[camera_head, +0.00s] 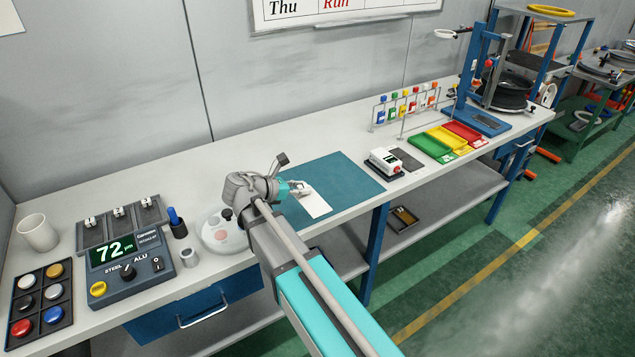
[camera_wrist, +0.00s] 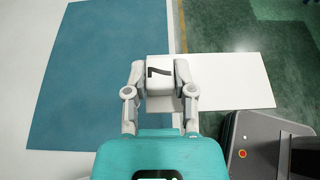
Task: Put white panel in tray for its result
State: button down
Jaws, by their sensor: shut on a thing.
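The white panel (camera_head: 315,204) is a flat rectangle, seen over the front part of the blue mat (camera_head: 345,170). In the wrist view the panel (camera_wrist: 235,80) reaches right, past the bench edge and over the floor. My gripper (camera_head: 298,188) is shut on the panel's small white block, which bears a dark mark like a 7 in the wrist view (camera_wrist: 160,74). Whether the panel touches the mat is unclear. Three trays stand farther right: green (camera_head: 428,146), yellow (camera_head: 443,140) and red (camera_head: 463,133), each with a small label in front.
A white device (camera_head: 384,162) with a dark pad stands between mat and trays. A blue stand (camera_head: 478,120) is behind the trays, beside a rack of coloured tags (camera_head: 405,103). A gauge reading 72 (camera_head: 125,262), buttons and a cup (camera_head: 38,232) are at left.

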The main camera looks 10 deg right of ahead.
jog(key=shift+w, duration=0.35)
jog(key=w+d+n+t+y, duration=0.2)
jog(key=w+d+n+t, duration=0.2)
jog(key=w, duration=0.1)
jog(key=shift+d+r+t+y, duration=0.2)
jog(key=shift+d+t+y, duration=0.05)
jog(key=shift+t+y, duration=0.05)
dwell(0.3)
jog(key=shift+f, duration=0.1)
jog(key=w+f+b, duration=0.2)
jog(key=w, duration=0.2)
jog(key=w+f+b, duration=0.3)
jog(key=w, duration=0.1)
jog(key=w+f+b, duration=0.2)
jog(key=w, duration=0.2)
jog(key=shift+f+b, duration=0.3)
jog(key=shift+f, duration=0.1)
jog(key=shift+w+d+f+b, duration=0.1)
jog(key=shift+w+f+b, duration=0.4)
jog(key=shift+f+b, duration=0.05)
